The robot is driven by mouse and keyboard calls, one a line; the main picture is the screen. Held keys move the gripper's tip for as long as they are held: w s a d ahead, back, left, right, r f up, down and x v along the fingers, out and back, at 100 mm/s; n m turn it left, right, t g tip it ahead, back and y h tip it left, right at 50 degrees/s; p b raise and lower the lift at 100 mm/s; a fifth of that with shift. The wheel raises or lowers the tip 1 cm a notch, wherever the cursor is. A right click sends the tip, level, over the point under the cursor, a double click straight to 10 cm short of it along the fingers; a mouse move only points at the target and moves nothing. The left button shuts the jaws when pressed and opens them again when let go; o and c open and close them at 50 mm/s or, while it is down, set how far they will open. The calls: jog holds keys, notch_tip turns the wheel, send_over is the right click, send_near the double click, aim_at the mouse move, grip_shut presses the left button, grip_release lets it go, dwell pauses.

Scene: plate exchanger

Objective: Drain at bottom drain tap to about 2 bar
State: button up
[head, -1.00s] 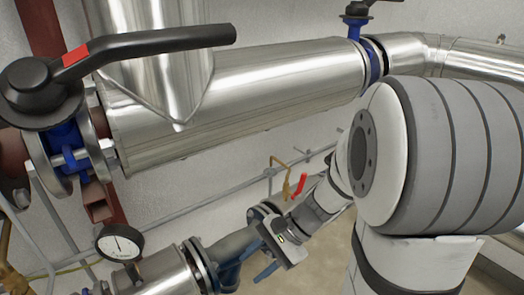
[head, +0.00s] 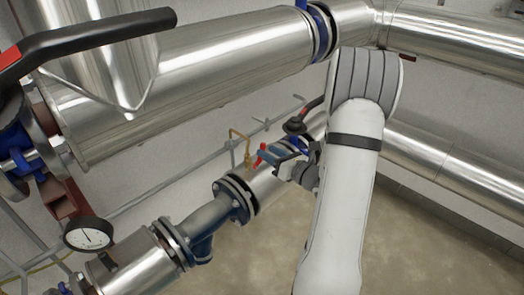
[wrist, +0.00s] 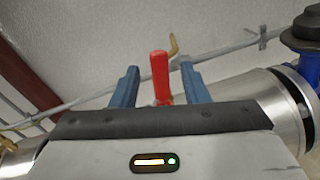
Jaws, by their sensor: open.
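The drain tap's red lever (head: 259,157) sits on top of the lower metal-clad pipe, next to a bent brass tube (head: 240,140). My gripper (head: 273,153) is open right beside the tap, its blue fingers pointing at the lever. In the wrist view the red lever (wrist: 159,75) stands upright between the two spread fingers, with a gap on each side. The brass tube (wrist: 174,46) shows behind it. A round pressure gauge (head: 88,234) is at lower left; its needle is too small to read.
A thick clad pipe (head: 200,90) runs above the tap. A large black-handled valve (head: 85,35) is at upper left. A black-handled valve (head: 295,126) is close to my gripper's right. A thin grey rail (head: 180,188) runs along the wall behind.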

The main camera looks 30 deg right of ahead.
aim_at(264, 149)
jog(key=shift+b+x, duration=0.3)
jog(key=shift+x, duration=1.45)
grip_shut()
jog(key=shift+s+a, duration=0.1)
jog(key=shift+a, duration=0.1)
jog(key=shift+d, duration=0.15)
